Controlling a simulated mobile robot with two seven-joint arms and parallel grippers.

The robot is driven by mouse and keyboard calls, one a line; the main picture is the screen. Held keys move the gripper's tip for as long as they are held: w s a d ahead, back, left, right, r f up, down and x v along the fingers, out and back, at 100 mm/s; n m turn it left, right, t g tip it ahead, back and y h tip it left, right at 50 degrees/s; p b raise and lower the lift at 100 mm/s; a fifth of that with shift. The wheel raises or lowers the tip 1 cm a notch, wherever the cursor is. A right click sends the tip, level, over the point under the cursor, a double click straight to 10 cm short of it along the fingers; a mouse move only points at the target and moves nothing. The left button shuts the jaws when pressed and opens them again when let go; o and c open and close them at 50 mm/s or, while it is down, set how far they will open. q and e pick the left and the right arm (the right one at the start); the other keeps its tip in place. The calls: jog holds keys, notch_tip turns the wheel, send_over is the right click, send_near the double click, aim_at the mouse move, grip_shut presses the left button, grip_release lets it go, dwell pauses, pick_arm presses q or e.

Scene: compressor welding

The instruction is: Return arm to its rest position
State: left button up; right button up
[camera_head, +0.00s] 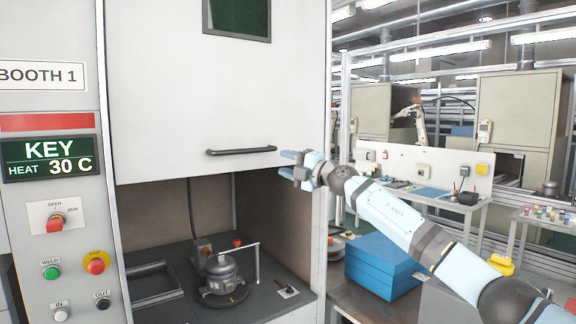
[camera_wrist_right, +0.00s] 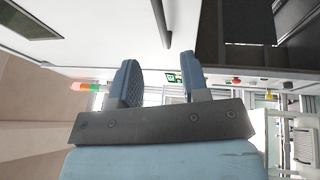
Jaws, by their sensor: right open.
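My right arm comes in from the lower right in the head view. Its gripper (camera_head: 291,164) is open and empty, in front of the booth's raised white door, just right of and below the dark door handle (camera_head: 240,151). In the right wrist view the two blue fingers (camera_wrist_right: 161,85) stand apart with nothing between them. The handle (camera_wrist_right: 161,22) shows above them there, apart from the fingers. The booth door (camera_head: 215,90) is partly up, with the chamber open below it. My left gripper is not in view.
A dark compressor (camera_head: 222,278) stands on a round base inside the booth. The control panel (camera_head: 60,215) is at the left, with a display reading KEY, HEAT 30 C. A blue box (camera_head: 383,268) sits on a bench below my right arm. Another workbench (camera_head: 425,198) is behind it.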

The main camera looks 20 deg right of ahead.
jog(key=s+a+f+m, duration=0.3)
jog(key=f, duration=0.8)
jog(key=s+a+f+m, duration=0.2)
jog(key=s+a+f, duration=0.1)
jog(key=f, duration=0.7)
jog(key=s+a+f+m+t+h, duration=0.1)
jog(key=s+f+m+h, duration=0.3)
jog(key=s+f, duration=0.6)
jog(key=s+f+m+t+h, duration=0.1)
jog(key=s+f+m, duration=0.6)
jog(key=f, duration=0.8)
jog(key=s+d+f+m+g+h, duration=0.1)
jog(key=s+f, duration=0.4)
jog(key=s, duration=0.5)
jog(key=s+d+f+m+g+h, duration=0.2)
jog(key=s+f+m, duration=0.2)
jog(key=s, duration=0.7)
jog(key=s+d+f+m+g+h, duration=0.2)
jog(key=s+f+m, duration=0.1)
jog(key=s+f, duration=0.5)
jog(key=s, duration=0.3)
jog(key=shift+d+f+g, duration=0.15)
jog(key=shift+d+g, duration=0.05)
jog(key=shift+g, duration=0.1)
